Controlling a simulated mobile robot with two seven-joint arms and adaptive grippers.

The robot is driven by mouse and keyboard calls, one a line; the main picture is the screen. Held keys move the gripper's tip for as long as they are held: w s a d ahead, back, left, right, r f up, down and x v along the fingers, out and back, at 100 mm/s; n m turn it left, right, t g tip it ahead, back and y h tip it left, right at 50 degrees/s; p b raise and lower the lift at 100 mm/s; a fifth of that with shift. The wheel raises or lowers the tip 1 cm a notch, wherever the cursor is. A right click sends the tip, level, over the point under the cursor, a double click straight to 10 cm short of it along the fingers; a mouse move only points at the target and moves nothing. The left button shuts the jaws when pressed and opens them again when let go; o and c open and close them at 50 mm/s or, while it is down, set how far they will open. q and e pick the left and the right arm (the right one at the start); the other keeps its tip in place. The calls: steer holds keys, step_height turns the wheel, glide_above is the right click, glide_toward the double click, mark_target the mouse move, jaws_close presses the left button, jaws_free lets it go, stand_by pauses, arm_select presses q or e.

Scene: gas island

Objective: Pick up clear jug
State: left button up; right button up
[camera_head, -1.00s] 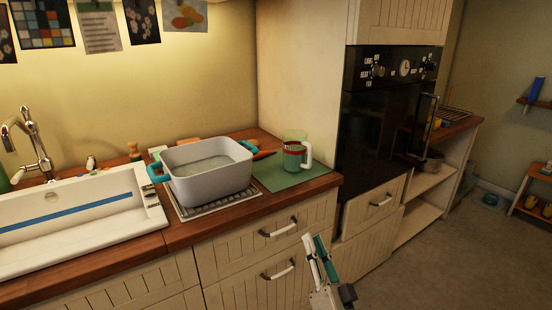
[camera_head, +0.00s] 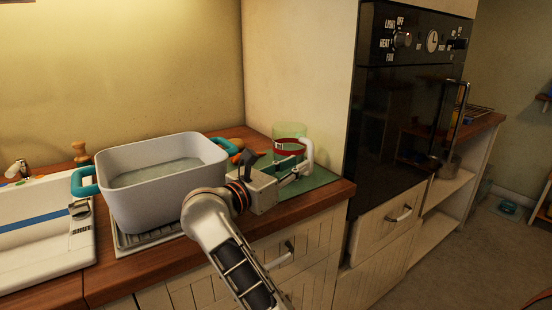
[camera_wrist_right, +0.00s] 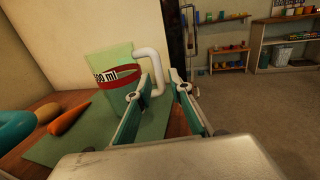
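The clear jug (camera_head: 289,143) is greenish and see-through, with a red band and a white handle (camera_head: 307,155). It stands upright on a green mat (camera_head: 322,178) at the counter's right end. My right gripper (camera_head: 297,172) is at the handle side, in front of the jug. In the right wrist view, its two fingers (camera_wrist_right: 163,82) are apart, with the handle showing between their tips. Contact cannot be told. My left gripper is out of view.
A grey tub (camera_head: 160,188) with teal handles stands on a rack left of my right arm. A carrot (camera_wrist_right: 70,118) lies left of the jug. The tall oven cabinet (camera_head: 398,105) rises close on the right.

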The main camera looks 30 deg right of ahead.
mark_target(309, 157)
steer(key=shift+w+d+f, duration=0.1)
steer(key=shift+w+d, duration=0.05)
steer(key=shift+w, duration=0.05)
steer(key=shift+x, duration=3.6)
steer(key=shift+w+f, duration=0.1)
jaws_close()
